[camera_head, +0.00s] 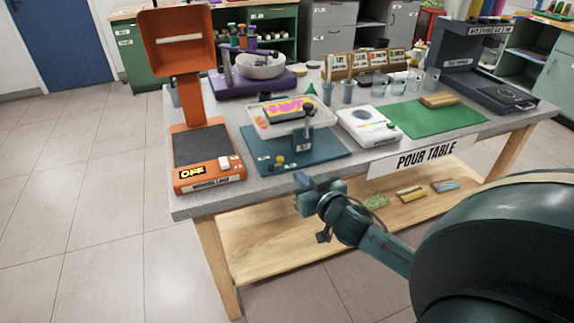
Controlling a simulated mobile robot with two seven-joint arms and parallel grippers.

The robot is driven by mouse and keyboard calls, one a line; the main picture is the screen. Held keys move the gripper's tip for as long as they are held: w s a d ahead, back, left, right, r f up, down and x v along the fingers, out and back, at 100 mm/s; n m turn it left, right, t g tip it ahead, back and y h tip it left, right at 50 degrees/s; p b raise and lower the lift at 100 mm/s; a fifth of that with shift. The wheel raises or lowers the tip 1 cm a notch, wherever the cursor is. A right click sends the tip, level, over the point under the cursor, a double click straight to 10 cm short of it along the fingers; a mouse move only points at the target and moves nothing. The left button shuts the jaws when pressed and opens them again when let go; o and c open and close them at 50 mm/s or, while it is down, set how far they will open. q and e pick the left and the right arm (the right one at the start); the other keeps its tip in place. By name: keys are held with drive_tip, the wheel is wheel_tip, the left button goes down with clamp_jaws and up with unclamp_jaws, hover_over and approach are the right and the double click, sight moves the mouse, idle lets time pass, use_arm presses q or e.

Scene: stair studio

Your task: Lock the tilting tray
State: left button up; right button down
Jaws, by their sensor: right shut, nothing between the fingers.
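The tilting tray (263,128) is pale and shallow, and stands on a teal base plate (325,151) near the table's front edge. A panel with pink and yellow paint (287,109) lies in it. A dark upright post or handle with a knob (308,113) stands at its front right. Small yellow and black knobs (279,160) sit on the front left of the base plate. Whether the tray is locked I cannot tell. My right gripper (303,182) is shut and empty, in front of the table edge, apart from the tray. My left gripper is out of view.
An orange warming lamp (190,150) marked OFF stands left of the tray. A white device (366,127) and a green mat (432,118) lie to the right. Behind are a purple-based mixer (262,80) and several cups. The table's front edge (230,206) lies beside my right gripper.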

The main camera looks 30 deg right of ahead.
sight(282, 160)
drive_tip(key=x, duration=0.8)
drive_tip(key=shift+w, duration=0.3)
drive_tip(key=shift+d+n+y+p, duration=0.2)
drive_tip(key=shift+n+y+p, duration=0.15)
drive_tip(key=shift+y, duration=0.15)
